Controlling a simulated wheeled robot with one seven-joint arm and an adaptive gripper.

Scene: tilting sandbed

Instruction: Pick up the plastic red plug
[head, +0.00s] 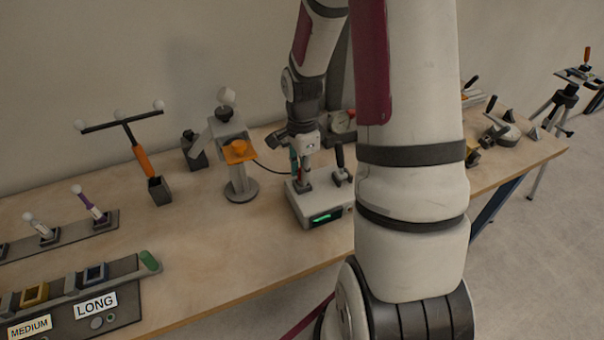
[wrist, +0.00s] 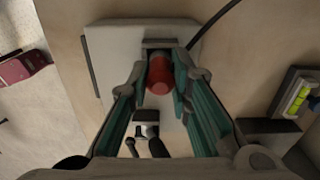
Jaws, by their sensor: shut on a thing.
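The red plug (wrist: 160,76) is a short red cylinder in the wrist view, between the tips of my gripper (wrist: 163,72). The teal finger pads press on it from both sides. Below it is a white box (wrist: 106,62), which stands on the table in the head view (head: 319,211) with a green display on its front. My gripper (head: 304,178) points down just over this box. In the head view the plug is mostly hidden by the fingers. I cannot tell whether the plug still touches the box.
A black-handled lever (head: 340,163) stands on the box, close to my gripper. A dark cable (head: 272,170) runs from the box towards a grey stand with an orange part (head: 238,152). The wooden table (head: 190,240) is clear in front of that stand.

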